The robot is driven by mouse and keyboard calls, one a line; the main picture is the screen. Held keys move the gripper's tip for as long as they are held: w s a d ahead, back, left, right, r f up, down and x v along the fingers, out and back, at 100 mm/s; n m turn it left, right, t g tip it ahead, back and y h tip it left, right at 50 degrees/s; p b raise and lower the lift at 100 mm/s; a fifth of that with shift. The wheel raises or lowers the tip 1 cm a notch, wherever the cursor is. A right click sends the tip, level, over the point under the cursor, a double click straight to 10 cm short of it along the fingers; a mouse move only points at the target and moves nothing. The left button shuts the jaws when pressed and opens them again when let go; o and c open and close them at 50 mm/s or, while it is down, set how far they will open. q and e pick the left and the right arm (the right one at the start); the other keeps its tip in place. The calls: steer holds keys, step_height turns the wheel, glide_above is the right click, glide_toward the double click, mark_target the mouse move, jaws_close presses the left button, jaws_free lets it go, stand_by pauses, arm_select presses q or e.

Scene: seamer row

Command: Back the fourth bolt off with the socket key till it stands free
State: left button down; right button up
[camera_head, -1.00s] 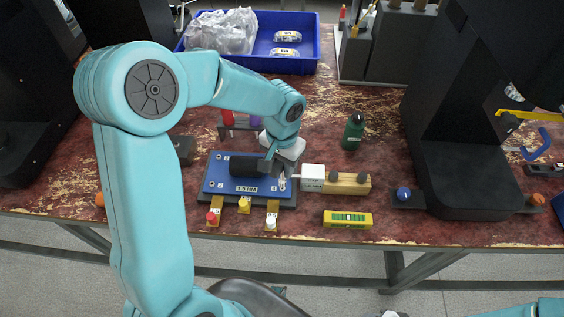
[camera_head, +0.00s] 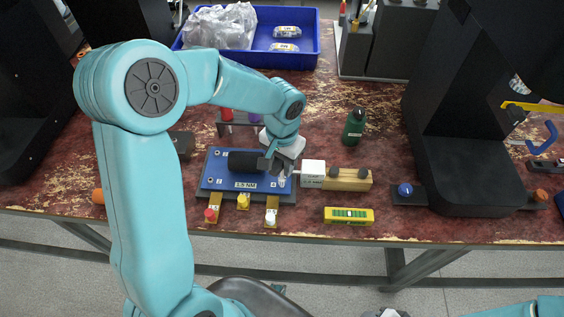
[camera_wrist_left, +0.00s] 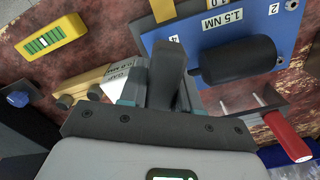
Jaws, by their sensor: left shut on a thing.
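The blue plate (camera_head: 217,184), marked 1.5 NM, lies on the worn red bench with numbered corners. A black cylinder (camera_head: 243,161) lies across it and also shows in the left wrist view (camera_wrist_left: 238,63). My left gripper (camera_head: 274,166) is over the plate's right side, beside the cylinder's end. In the left wrist view its fingers (camera_wrist_left: 160,92) are shut on a dark grey upright piece (camera_wrist_left: 168,72), seemingly the socket key, close to the corner marked 4. The gripper and this piece hide the fourth bolt, so its height cannot be told.
A white block (camera_head: 313,173) on a wooden bar stands close right of the plate. A yellow level (camera_head: 349,215) lies in front. Tabs with red, yellow and white knobs line the plate's front edge. A green bottle (camera_head: 354,128) and a blue bin (camera_head: 313,60) stand behind.

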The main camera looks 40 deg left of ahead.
stand_by(0.6)
arm_select(q)
steer(key=shift+r+m+p, duration=0.3)
steer(key=shift+m+p, duration=0.15)
steer(key=shift+m, duration=0.35)
steer(key=shift+r+m+p, duration=0.15)
steer(key=shift+m+p, duration=0.35)
steer(key=shift+m, duration=0.6)
steer(key=m+p, duration=0.1)
steer(key=m, duration=0.2)
steer(key=shift+r, duration=0.1)
steer(key=shift+m, duration=0.7)
steer(key=shift+f, duration=0.2)
steer(key=shift+f+b, duration=0.4)
steer(key=shift+f, duration=0.15)
